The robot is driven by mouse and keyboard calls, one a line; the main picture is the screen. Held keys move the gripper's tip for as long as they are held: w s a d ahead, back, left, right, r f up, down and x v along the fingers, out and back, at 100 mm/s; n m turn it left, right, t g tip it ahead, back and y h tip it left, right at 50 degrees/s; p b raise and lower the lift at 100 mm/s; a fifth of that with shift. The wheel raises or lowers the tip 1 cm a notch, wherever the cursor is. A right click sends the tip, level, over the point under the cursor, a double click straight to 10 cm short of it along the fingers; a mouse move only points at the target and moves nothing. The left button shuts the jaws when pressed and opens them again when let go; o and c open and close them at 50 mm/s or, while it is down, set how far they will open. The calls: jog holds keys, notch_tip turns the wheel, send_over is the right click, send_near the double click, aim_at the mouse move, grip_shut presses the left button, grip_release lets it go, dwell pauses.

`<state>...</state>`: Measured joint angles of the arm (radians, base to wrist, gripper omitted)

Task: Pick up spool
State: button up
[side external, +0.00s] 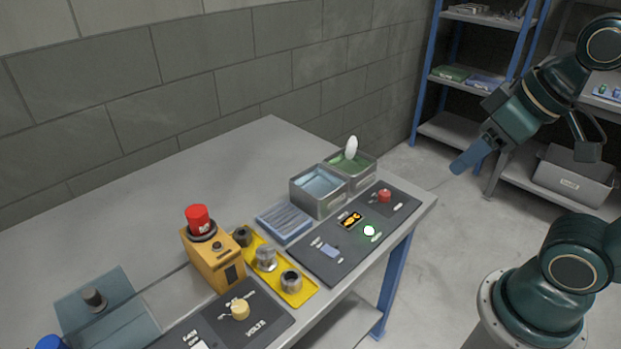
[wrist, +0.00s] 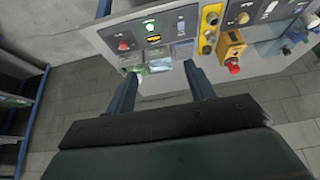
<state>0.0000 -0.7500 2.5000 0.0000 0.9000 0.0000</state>
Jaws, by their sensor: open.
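A silver, flanged piece that looks like the spool (side external: 265,258) stands in the middle of the yellow tray (side external: 300,296) on the bench, between two dark ring-shaped parts. I cannot be sure that it is the spool. The yellow tray also shows at the upper right in the wrist view (wrist: 218,9), where its pieces are small. My gripper (side external: 470,157) is in the air off the bench's right end, well away from the tray. In the wrist view its two fingers (wrist: 160,70) are apart with nothing between them.
An orange box (side external: 213,262) with a red piece (side external: 198,218) on top stands left of the tray. A blue ribbed block (side external: 284,223), metal bins (side external: 318,192) and a dark control panel (side external: 345,247) lie to its right. The bench's back is clear.

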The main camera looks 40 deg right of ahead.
jog(key=shift+o, duration=0.7)
jog(key=shift+w, duration=0.1)
jog(key=w+a+n+g, duration=0.1)
jog(key=w+a+n, duration=0.2)
jog(key=w+n, duration=0.4)
jog(key=w+a+n+g, duration=0.2)
jog(key=w+a+n, duration=0.25)
jog(key=w, duration=0.45)
jog(key=w+a+f+n+g, duration=0.1)
jog(key=w+a+f+n, duration=0.5)
jog(key=f, duration=0.2)
jog(key=w+a+f+n+g, duration=0.1)
jog(key=w+a+f+n, duration=0.4)
jog(key=f, duration=0.3)
jog(key=shift+w+a+f+n+g, duration=0.15)
jog(key=shift+w+a+n+g, duration=0.25)
jog(key=shift+n, duration=0.45)
